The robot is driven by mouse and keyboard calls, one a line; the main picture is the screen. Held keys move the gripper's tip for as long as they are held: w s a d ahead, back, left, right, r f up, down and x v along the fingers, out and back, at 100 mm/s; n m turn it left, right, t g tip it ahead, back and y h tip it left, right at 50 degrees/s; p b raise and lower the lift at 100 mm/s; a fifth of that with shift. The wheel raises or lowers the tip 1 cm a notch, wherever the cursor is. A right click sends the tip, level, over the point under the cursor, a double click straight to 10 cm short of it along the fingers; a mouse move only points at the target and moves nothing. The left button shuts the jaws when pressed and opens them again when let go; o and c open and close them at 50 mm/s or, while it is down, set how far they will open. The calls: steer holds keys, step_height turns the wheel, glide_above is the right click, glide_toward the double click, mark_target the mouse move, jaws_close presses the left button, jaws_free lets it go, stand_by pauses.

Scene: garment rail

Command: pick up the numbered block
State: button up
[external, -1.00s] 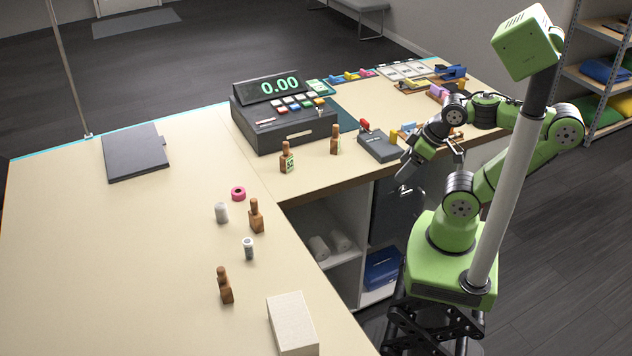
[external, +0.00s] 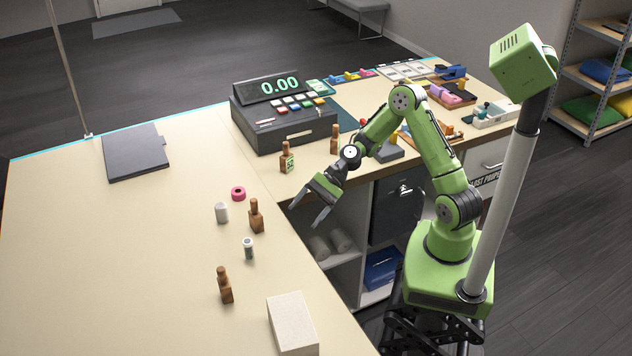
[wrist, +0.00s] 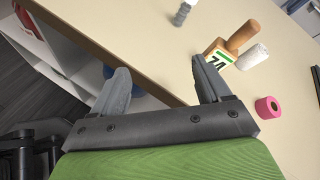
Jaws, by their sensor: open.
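Several wooden blocks with knob handles stand on the counter. One (external: 256,217) stands by a white cylinder; in the wrist view this block (wrist: 219,54) shows a green-edged white label that seems to read 74. Another block (external: 287,160) by the register carries a label too small to read surely. Two more wooden blocks (external: 335,141) (external: 225,286) show no readable number. My gripper (external: 307,210) is open and empty beside the counter's inner edge, right of the 74 block. In the wrist view the gripper (wrist: 160,66) has its right fingertip just short of that block.
The cash register (external: 285,125) is behind. A pale box (external: 292,323) lies at the front. The left counter is mostly clear.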

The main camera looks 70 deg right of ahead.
mark_target(251, 215)
steer(key=w+d+m+t+y, duration=0.2)
steer(key=w+d+m+t, duration=0.35)
steer(key=m, duration=0.35)
steer(key=shift+t, duration=0.35)
steer(key=x, duration=0.5)
steer(key=b+x, duration=0.1)
steer(key=x, duration=0.4)
steer(key=f+b+x, duration=0.1)
steer(key=x, duration=0.4)
steer(key=shift+a, duration=0.35)
steer(key=shift+d, duration=0.1)
steer(key=shift+c, duration=0.4)
steer(key=c, duration=1)
